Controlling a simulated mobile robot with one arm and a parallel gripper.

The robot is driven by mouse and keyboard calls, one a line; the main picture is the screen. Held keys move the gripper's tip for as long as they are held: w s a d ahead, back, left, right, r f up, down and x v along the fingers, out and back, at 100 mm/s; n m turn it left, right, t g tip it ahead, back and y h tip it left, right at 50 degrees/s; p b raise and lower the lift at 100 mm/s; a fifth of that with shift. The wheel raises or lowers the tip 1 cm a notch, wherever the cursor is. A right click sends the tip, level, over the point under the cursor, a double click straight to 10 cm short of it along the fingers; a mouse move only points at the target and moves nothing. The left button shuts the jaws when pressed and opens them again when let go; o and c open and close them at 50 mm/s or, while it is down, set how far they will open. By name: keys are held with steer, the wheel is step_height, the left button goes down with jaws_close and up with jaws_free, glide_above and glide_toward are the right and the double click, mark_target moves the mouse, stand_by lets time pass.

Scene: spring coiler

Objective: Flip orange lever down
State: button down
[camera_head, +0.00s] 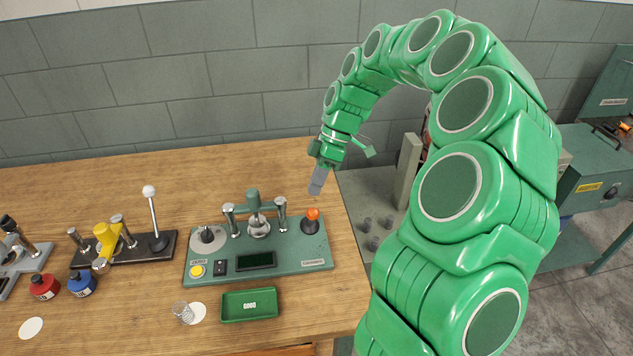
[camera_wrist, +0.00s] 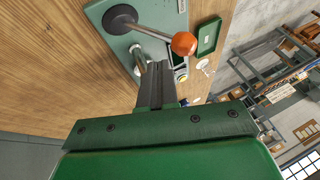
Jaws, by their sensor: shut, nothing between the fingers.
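The orange lever knob (camera_head: 313,214) is at the right end of the green spring coiler (camera_head: 260,262). In the head view it stands up from its round black base. In the wrist view the orange knob (camera_wrist: 184,43) sits at the end of a metal rod rising from the dark disc (camera_wrist: 120,18). My gripper (camera_head: 315,189) is shut and empty, pointing down above and slightly behind the knob in the head view. In the wrist view its closed fingers (camera_wrist: 160,72) lie just below and left of the knob, seemingly apart from it; the exact gap is unclear.
A metal post (camera_head: 281,216) stands on the coiler left of the lever. A green tray (camera_head: 249,304) and a clear glass (camera_head: 182,313) are in front. A white-knobbed lever device (camera_head: 150,215) stands left. The table behind the coiler is clear.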

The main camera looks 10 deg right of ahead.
mark_target(312, 216)
steer(key=shift+s+f+n+t, duration=0.15)
steer(key=shift+s+t, duration=0.5)
steer(key=shift+s, duration=0.2)
steer(key=shift+s+f+n+t, duration=0.15)
steer(key=shift+s+t, duration=0.5)
steer(key=shift+s, duration=0.2)
